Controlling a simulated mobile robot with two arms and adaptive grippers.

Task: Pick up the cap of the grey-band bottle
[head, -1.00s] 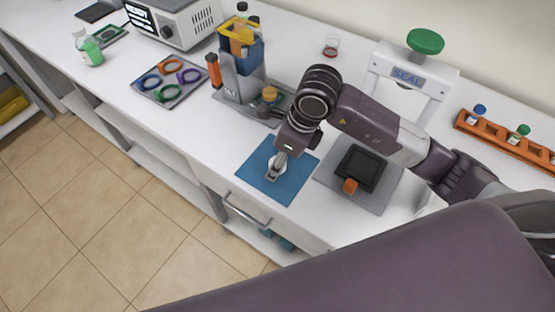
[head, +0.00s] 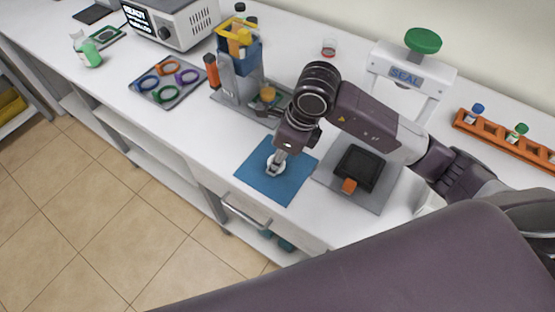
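My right gripper (head: 275,165) points down over the blue mat (head: 290,188) on the bench. Its fingertips are at a small white round thing (head: 283,168), partly hidden by the fingers. I cannot tell whether this is a cap or a dish, or whether the fingers are closed on it. No grey band can be made out on any bottle. A blue-capped bottle (head: 477,110) and a green-capped bottle (head: 518,132) stand in the orange rack (head: 500,141) at the right. My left gripper is not in view.
A grey stand with a blue bin (head: 240,58) is behind the mat. A black device (head: 357,168) on a grey plate is right of it. The SEAL press (head: 408,76) stands behind. Coloured rings (head: 167,90) lie left.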

